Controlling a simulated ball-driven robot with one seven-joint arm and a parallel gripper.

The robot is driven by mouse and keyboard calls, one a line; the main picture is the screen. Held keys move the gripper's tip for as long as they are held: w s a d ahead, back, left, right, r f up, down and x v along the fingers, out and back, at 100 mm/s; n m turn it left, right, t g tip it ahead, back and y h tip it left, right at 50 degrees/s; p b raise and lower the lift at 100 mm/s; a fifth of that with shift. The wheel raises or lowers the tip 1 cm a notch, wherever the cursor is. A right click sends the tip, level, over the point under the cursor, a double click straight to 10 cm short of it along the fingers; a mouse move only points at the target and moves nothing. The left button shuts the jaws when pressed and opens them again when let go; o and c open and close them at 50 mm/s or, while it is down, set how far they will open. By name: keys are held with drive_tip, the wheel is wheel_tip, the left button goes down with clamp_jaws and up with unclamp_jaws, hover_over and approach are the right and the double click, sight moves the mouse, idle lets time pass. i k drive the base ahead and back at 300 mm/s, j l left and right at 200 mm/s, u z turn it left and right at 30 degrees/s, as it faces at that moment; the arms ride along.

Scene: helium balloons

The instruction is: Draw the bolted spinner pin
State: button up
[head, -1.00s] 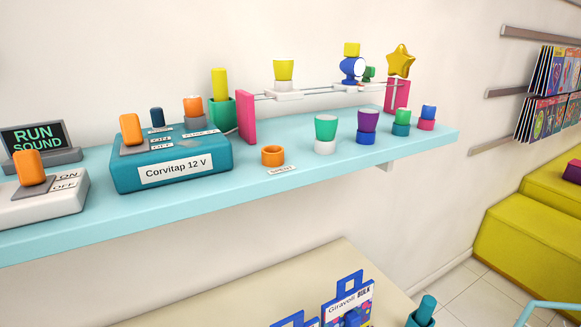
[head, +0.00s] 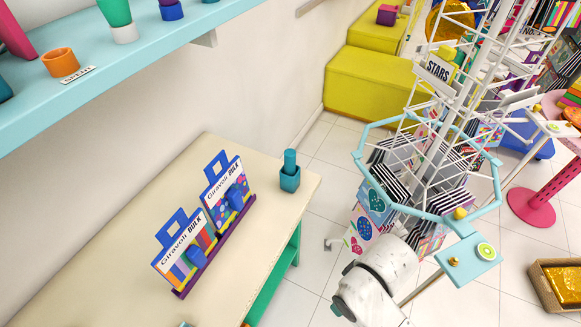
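A yellow knob (head: 460,213) sits on the ring just above the plate. I cannot tell which of these is the pin or its bolt. A white arm link of mine shows low, left of the plate. My gripper's fingers do not show.
Yellow steps (head: 370,85) are behind. A pink stand (head: 532,205) and a wooden tray (head: 555,285) are at right.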

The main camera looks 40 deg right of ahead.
sight(460, 213)
drive_tip(key=k+z, duration=0.2)
drive_tip(key=z, duration=0.25)
drive_tip(key=k+z, duration=0.15)
drive_tip(key=z, duration=0.3)
drive_tip(key=k+l+z, duration=0.1)
drive_tip(key=z, duration=0.35)
drive_tip(key=l+u, duration=0.15)
drive_tip(key=l, duration=0.3)
drive_tip(key=k+l+u, duration=0.2)
drive_tip(key=l, duration=0.25)
drive_tip(key=k+l+u, duration=0.15)
drive_tip(key=l, duration=0.3)
drive_tip(key=i, duration=0.05)
